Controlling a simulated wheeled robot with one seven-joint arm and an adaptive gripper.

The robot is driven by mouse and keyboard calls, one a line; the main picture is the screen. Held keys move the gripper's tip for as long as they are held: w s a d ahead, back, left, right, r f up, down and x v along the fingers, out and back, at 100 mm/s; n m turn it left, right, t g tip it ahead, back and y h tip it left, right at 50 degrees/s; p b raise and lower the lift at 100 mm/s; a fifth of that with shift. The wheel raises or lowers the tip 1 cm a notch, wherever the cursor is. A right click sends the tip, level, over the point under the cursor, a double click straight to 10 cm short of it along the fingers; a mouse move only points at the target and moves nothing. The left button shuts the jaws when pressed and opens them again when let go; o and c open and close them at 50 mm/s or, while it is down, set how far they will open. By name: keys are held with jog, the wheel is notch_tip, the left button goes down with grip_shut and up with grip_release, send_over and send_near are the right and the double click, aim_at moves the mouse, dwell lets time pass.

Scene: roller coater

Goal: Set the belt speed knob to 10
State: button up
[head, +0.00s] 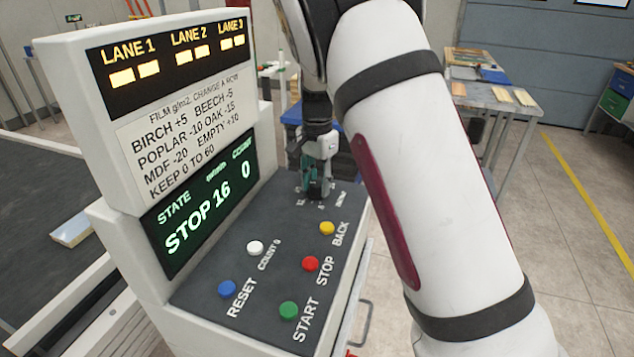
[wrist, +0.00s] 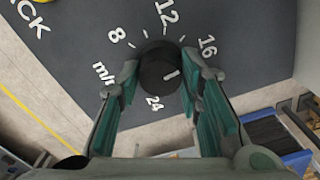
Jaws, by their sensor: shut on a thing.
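The belt speed knob (wrist: 158,72) is a round black knob on the dark panel in the wrist view. Its white mark points to the right side, near the right finger. Dial numbers 8, 12, 16 and 24 show around it; part of the scale is hidden by the right finger. My gripper (wrist: 160,68) is shut on the knob, a finger on each side. In the head view my gripper (head: 318,182) is at the far end of the panel and hides the knob. The display (head: 205,205) reads STOP, 16 and 0.
The panel (head: 275,220) carries yellow BACK (head: 327,228), red STOP (head: 310,264), green START (head: 288,310), blue RESET (head: 227,288) and white COUNT 0 (head: 255,247) buttons near my gripper. A film chart (head: 185,130) is above the display. A workbench (head: 500,100) stands behind.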

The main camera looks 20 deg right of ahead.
jog(key=n+b, duration=0.1)
jog(key=n, duration=0.7)
jog(key=shift+b, duration=0.4)
jog(key=n, duration=0.4)
jog(key=shift+b, duration=0.35)
jog(key=shift+n, duration=2.1)
jog(key=o, duration=1.2)
jog(key=shift+c, duration=0.2)
